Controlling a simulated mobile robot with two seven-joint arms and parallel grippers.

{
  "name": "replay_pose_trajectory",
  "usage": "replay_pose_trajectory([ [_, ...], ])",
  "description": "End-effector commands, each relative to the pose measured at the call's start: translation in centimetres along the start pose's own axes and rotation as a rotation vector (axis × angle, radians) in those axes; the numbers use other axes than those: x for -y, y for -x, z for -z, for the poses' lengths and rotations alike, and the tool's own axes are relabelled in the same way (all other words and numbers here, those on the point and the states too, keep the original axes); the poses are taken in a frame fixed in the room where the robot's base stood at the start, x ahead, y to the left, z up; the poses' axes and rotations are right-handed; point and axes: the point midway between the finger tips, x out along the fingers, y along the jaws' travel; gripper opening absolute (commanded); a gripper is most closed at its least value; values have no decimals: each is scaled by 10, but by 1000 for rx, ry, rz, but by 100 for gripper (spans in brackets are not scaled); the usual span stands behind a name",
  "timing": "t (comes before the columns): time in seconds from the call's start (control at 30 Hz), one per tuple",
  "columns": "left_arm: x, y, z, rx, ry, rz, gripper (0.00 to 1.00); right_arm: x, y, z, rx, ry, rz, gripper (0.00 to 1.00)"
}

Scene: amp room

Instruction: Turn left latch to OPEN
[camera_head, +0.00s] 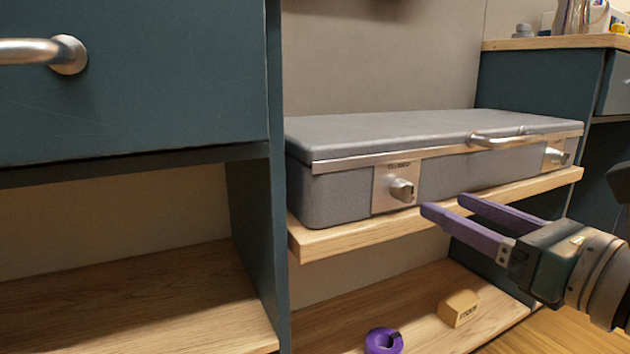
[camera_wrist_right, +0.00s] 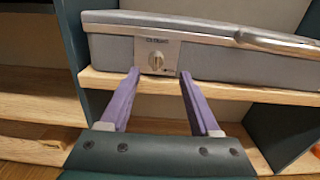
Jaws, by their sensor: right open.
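The left latch (camera_head: 402,190) is a silver knob on a metal plate at the front left of a grey case (camera_head: 350,202). It also shows in the right wrist view (camera_wrist_right: 156,61), with small lettering above it that I cannot read clearly. The right latch (camera_head: 556,156) sits at the case's front right. My right gripper (camera_head: 442,205) has purple fingers. It is open and empty, in front of and apart from the left latch. In the right wrist view the latch lies beyond the gap between the fingertips (camera_wrist_right: 160,75). My left gripper is not in view.
The closed case rests on a wooden shelf (camera_head: 340,238) and has a silver handle (camera_head: 495,139). Below, a purple roll (camera_head: 383,341) and a small wooden block (camera_head: 458,308) lie on a lower shelf. A dark teal cabinet (camera_head: 130,95) stands left.

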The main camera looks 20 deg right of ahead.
Motion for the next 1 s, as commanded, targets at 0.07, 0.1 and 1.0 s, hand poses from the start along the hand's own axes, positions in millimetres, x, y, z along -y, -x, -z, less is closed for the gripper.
replay_pose_trajectory([
  [0.07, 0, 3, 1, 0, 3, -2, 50, 0, -16, -3, 4, -2, 1, 63],
  [0.1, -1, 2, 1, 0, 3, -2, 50, 0, -23, -1, 4, -3, 1, 63],
  [1.0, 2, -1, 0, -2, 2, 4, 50, 0, -62, 0, 1, -4, 0, 36],
])
